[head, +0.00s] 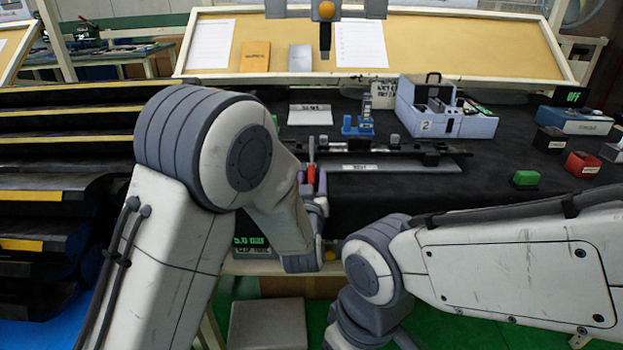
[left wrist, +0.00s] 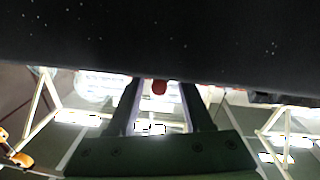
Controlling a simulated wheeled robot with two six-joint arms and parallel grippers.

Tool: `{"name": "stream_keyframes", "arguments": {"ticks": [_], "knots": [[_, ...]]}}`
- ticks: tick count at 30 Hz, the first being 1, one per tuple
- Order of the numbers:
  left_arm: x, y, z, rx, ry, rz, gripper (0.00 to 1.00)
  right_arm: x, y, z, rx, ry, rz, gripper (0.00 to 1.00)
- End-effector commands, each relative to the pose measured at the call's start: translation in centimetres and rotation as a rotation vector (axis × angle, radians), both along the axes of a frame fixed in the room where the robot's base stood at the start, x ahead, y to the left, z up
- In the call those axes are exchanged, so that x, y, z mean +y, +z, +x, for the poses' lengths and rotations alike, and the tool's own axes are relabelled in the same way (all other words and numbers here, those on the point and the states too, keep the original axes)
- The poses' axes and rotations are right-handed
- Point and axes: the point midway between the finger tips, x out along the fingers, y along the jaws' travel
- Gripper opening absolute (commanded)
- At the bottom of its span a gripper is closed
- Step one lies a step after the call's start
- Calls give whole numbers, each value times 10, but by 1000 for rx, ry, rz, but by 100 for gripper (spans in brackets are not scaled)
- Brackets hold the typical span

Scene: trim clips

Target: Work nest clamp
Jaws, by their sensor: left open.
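The clamp's red handle (head: 311,174) stands at the left part of the dark nest fixture (head: 400,153), near the front of the black bench. My left gripper (head: 313,182) is at the handle, its fingers on either side of it in the head view. In the left wrist view, the red handle end (left wrist: 159,87) shows between my two open fingers (left wrist: 162,100). Whether either finger touches it cannot be told. The clamp's lower part is hidden behind my gripper. My right arm is folded at the lower right, and its gripper is out of view.
A blue-grey bin marked 2 (head: 446,110) and a blue stand (head: 357,125) are behind the fixture. A green block (head: 525,178), a red block (head: 582,164) and a black block (head: 550,139) sit to the right. Dark stepped shelves (head: 65,140) fill the left. Bare bench lies front right.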

Motion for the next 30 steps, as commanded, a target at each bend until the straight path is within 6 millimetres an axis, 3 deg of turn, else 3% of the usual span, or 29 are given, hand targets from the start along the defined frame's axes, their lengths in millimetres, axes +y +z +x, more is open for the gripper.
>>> {"name": "stream_keyframes", "arguments": {"ticks": [7, 11, 30], "knots": [[0, 0, 1, 0, 0, 0, 51, 0, 0, 0, 0, 0, 0, 66], [0, 0, 1, 0, 0, 0, 1, 0, 0, 0, 0, 0, 0, 66], [0, 0, 0, 0, 1, 0, 0, 0, 0, 0, 0, 0, 0, 66]]}}
